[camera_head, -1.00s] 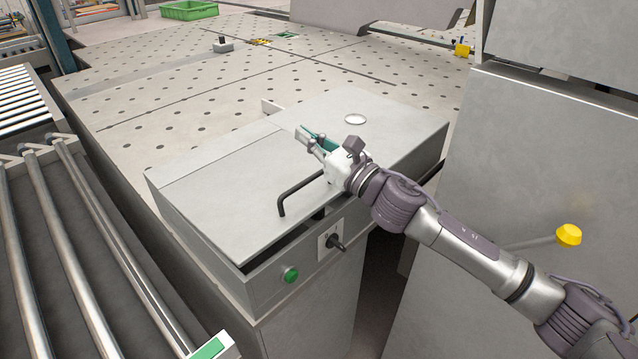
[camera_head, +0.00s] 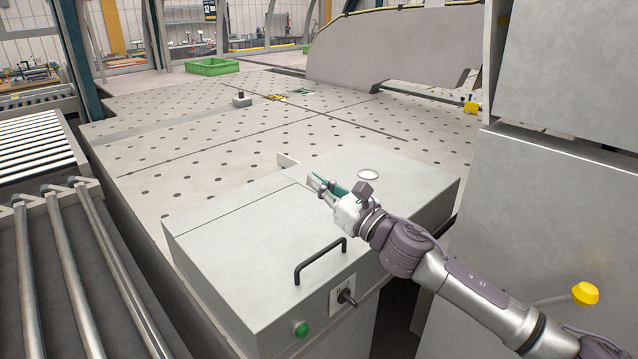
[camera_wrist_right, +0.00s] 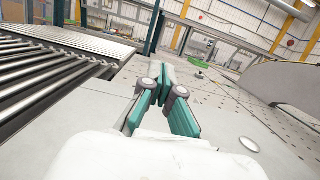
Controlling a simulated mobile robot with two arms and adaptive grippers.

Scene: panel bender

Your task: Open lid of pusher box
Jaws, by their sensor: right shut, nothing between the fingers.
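The pusher box (camera_head: 256,338) is a grey metal box with a flat lid (camera_head: 235,235) that lies down, with no gap showing at its front edge. A black bar handle (camera_head: 320,262) stands on the lid near that edge. My right gripper (camera_head: 318,184) is shut and empty, above the box top and behind the handle, apart from it. In the right wrist view its green-padded fingers (camera_wrist_right: 160,76) meet at the tips, and the grey top shows beneath. The handle is not in that view. My left gripper is not in view.
A green button (camera_head: 301,329) and a black rotary switch (camera_head: 346,297) sit on the box front. Roller conveyors (camera_head: 70,270) run at the left. A tall grey cabinet (camera_head: 550,230) stands close at the right. The perforated table (camera_head: 200,150) stretches behind.

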